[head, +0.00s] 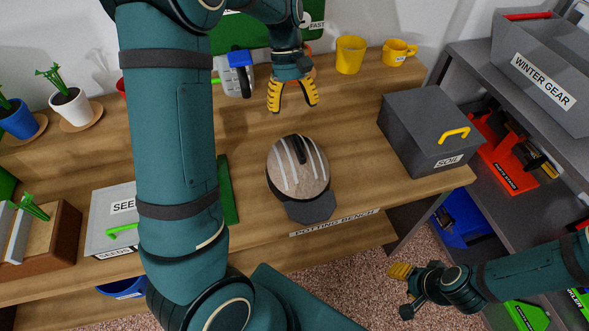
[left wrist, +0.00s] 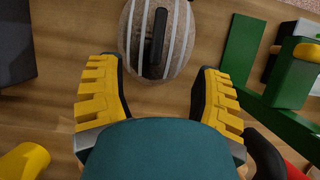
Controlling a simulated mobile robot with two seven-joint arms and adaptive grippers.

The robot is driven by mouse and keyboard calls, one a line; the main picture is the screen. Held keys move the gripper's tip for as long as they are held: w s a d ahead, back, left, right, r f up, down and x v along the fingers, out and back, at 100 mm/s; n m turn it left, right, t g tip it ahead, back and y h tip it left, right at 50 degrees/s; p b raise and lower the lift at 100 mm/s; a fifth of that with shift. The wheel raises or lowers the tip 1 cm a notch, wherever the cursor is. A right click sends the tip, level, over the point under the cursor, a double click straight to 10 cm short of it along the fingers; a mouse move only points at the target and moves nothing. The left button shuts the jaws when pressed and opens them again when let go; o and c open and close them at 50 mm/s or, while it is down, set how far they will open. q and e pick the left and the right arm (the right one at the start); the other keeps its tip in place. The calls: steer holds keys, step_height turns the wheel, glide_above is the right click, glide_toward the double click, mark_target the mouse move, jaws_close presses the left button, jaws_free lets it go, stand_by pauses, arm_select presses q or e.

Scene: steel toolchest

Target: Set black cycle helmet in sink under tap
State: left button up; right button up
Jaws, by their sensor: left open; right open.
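A rounded helmet (head: 300,167) with a dark peak sits on the potting bench (head: 355,165). Its shell looks brownish with white stripes and a black central ridge. My left gripper (head: 292,103) is open and empty, pointing down behind the helmet, apart from it. In the left wrist view the helmet (left wrist: 181,45) lies just beyond and between the two open yellow fingers (left wrist: 158,75). My right gripper (head: 403,290) is open and empty at the lower right, off the bench's front edge. No sink or tap is in view.
A grey SOIL box (head: 422,125) stands right of the helmet. Yellow mugs (head: 350,55) stand at the back. A pale labelled box (head: 112,210) and potted plants (head: 72,107) are left. A shelf with a WINTER GEAR bin (head: 545,75) is at right.

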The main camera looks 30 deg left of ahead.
mark_target(298, 146)
arm_select(q)
steer(key=b+x, duration=0.1)
steer(key=x, duration=0.5)
steer(key=shift+f, duration=0.25)
steer(key=b+x, duration=0.1)
steer(key=x, duration=0.3)
steer(key=shift+d+f, duration=0.1)
steer(key=shift+f, duration=0.25)
steer(key=shift+s+d+f+b, duration=0.1)
steer(key=shift+s+f+b, duration=0.05)
steer(key=shift+f+b, duration=0.15)
steer(key=shift+f, duration=0.2)
steer(key=c, duration=1)
steer(key=shift+s, duration=0.1)
jaws_close()
